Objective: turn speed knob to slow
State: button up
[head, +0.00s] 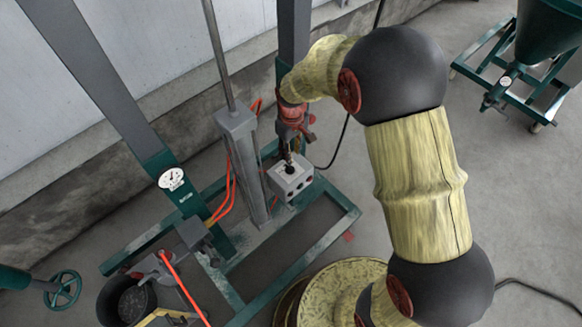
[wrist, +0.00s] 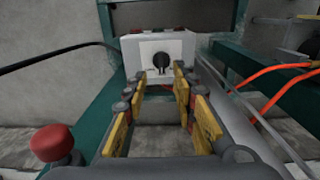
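The speed knob (wrist: 161,62) is a round black knob on the face of a white control box (wrist: 186,48). In the wrist view it sits just beyond my fingertips, roughly midway between them. My gripper (wrist: 161,76) is open, with yellow-padded fingers spread to either side and nothing between them. In the head view my gripper (head: 289,157) reaches down to the top of the control box (head: 300,181), and the knob there is partly hidden by the fingers. I cannot tell whether the fingers touch the knob or which setting it points at.
A grey column (head: 241,150) with orange hoses stands left of the box. A green frame (head: 330,228) surrounds it. A pressure gauge (head: 171,179), a green handwheel (head: 63,289) and a black bucket (head: 127,301) are at left. A green hopper cart (head: 545,45) stands far right.

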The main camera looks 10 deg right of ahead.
aim_at(291, 168)
notch_tip(291, 168, down, 9)
jog(key=b, duration=0.2)
jog(key=shift+a+b, duration=0.15)
jog(key=shift+b, duration=0.15)
jog(key=shift+r, duration=0.1)
jog(key=shift+c, duration=1.1)
grip_shut()
